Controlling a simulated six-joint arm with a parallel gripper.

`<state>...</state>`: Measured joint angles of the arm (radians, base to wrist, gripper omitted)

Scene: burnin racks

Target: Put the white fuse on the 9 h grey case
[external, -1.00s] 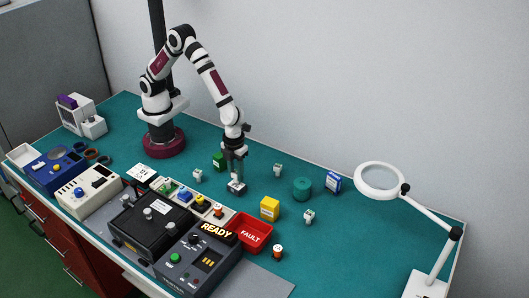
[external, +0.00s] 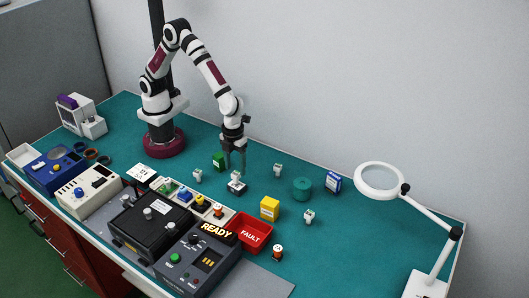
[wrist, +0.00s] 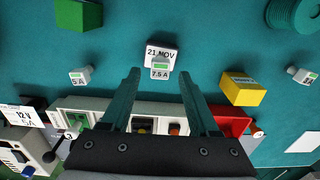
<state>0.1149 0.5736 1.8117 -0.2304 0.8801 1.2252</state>
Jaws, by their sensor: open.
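A small white fuse (external: 235,176) stands on a small dark grey case (external: 237,188) in the middle of the mat. In the wrist view this fuse (wrist: 160,67) reads 7.5 A, and the white label on the case (wrist: 162,52) seems to read 21 NOV; I cannot make out 9 h. Whether the fuse is fully seated is too small to tell.
Other small white fuses stand left (external: 197,175), behind (external: 278,169) and right (external: 309,216) of the case. A green block (external: 219,160), a yellow box (external: 269,208), a red FAULT tray (external: 266,237) and a green coil (external: 302,188) surround it. The mat at right is mostly clear.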

